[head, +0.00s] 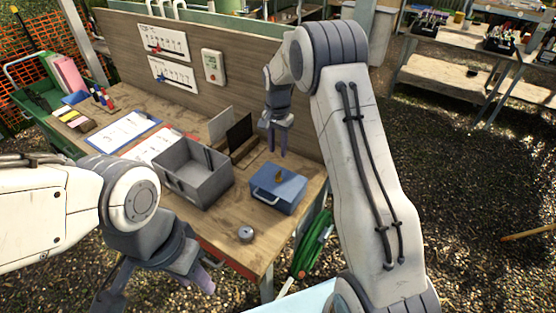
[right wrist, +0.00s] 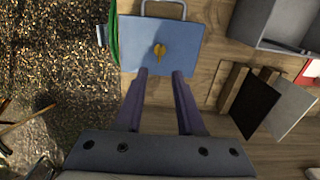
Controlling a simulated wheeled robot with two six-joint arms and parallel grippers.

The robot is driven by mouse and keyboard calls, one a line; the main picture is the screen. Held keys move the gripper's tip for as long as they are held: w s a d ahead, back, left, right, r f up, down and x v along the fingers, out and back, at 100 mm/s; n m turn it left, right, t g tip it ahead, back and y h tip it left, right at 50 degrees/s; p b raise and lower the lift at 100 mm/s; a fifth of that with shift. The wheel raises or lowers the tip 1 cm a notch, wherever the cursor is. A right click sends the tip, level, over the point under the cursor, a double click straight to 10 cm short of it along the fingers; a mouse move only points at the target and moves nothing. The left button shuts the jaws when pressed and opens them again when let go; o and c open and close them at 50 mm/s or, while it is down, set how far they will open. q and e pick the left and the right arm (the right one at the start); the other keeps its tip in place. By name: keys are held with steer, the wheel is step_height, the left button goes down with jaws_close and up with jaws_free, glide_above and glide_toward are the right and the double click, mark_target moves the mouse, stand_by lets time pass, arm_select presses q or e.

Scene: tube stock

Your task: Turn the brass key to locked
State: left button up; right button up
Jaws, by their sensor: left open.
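The brass key (head: 279,176) stands in the top of a blue box (head: 288,194) near the table's right end. In the right wrist view the key (right wrist: 159,51) shows a rounded bow and a narrow lower part, near the middle of the blue lid (right wrist: 185,35). My right gripper (head: 277,148) is above and behind the box. Its fingertips (right wrist: 160,72) are apart with nothing between them, and the key appears just beyond the gap. Contact with the key is not visible. My left gripper (head: 158,290) is open and empty at the table's front left.
A grey open bin (head: 192,190) stands left of the blue box. A dark panel (head: 239,133) stands upright in a wooden holder behind it. A small round metal item (head: 246,234) lies near the front edge. A wooden back wall (head: 260,75) closes off the rear.

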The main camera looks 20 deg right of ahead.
mark_target(278, 176)
step_height(278, 176, down, 10)
steer(key=p, duration=0.3)
steer(key=shift+d+r+p, duration=0.1)
steer(key=shift+p, duration=0.3)
steer(key=shift+w+f, duration=0.1)
steer(key=shift+f, duration=0.3)
jaws_close()
